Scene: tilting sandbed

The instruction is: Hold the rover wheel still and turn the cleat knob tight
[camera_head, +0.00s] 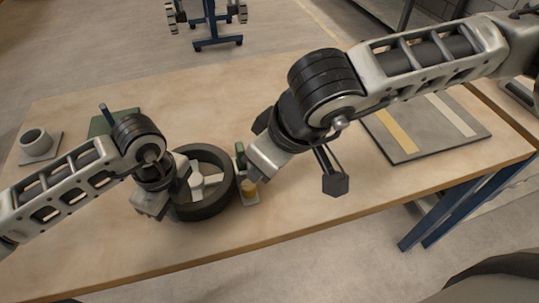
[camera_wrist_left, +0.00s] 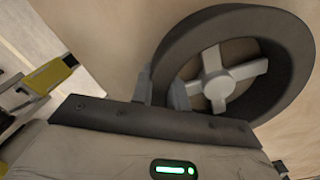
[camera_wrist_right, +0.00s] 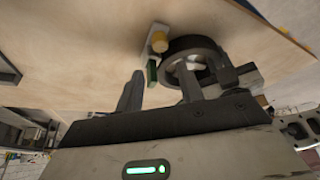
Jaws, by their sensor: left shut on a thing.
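The rover wheel (camera_head: 228,190) is a dark ring with pale spokes, lying on the table. My left gripper (camera_head: 182,180) is shut on the left side of its rim; the left wrist view shows the fingers (camera_wrist_left: 165,92) either side of the dark rim (camera_wrist_left: 288,88). The yellow knob (camera_head: 249,186) is on a small pale plate beside the wheel's right side, with a green block (camera_head: 240,156) near it. My right gripper (camera_wrist_right: 160,80) is open and empty, close to this fixture. Its fingers are spread, with the green block (camera_wrist_right: 152,70) and yellow knob (camera_wrist_right: 159,42) beyond the tips.
A grey board (camera_head: 440,140) with yellow and white strips lies on the right. A pale cup-like ring (camera_head: 36,142) on a plate and a dark green panel (camera_head: 105,122) stand at the left. The table's front middle is clear. A blue-legged stand (camera_head: 212,30) is on the floor behind.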

